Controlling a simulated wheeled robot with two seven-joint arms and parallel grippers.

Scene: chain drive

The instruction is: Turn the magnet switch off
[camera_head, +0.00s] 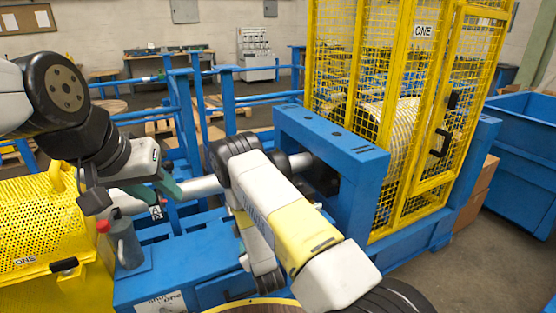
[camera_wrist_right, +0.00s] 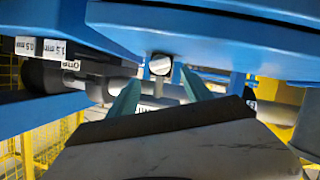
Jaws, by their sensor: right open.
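A small round silver knob with a slot-like mark, which looks like the magnet switch (camera_wrist_right: 160,65), sits under a blue beam in the right wrist view. My right gripper (camera_wrist_right: 160,92) is open, its two teal fingers pointing toward the knob, one at either side. I cannot tell whether they touch it. In the head view the right gripper and the knob are hidden behind my right arm and the blue frame (camera_head: 335,140). My left gripper (camera_head: 140,190) is at the left, over the blue bench, with its teal fingers apart and nothing seen between them.
A yellow mesh cage (camera_head: 400,100) stands behind the blue frame. A yellow perforated guard (camera_head: 40,225) and a grey canister with a red top (camera_head: 124,243) are at the left. A blue bin (camera_head: 520,150) is at the right. Labelled pieces (camera_wrist_right: 40,48) hang left in the wrist view.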

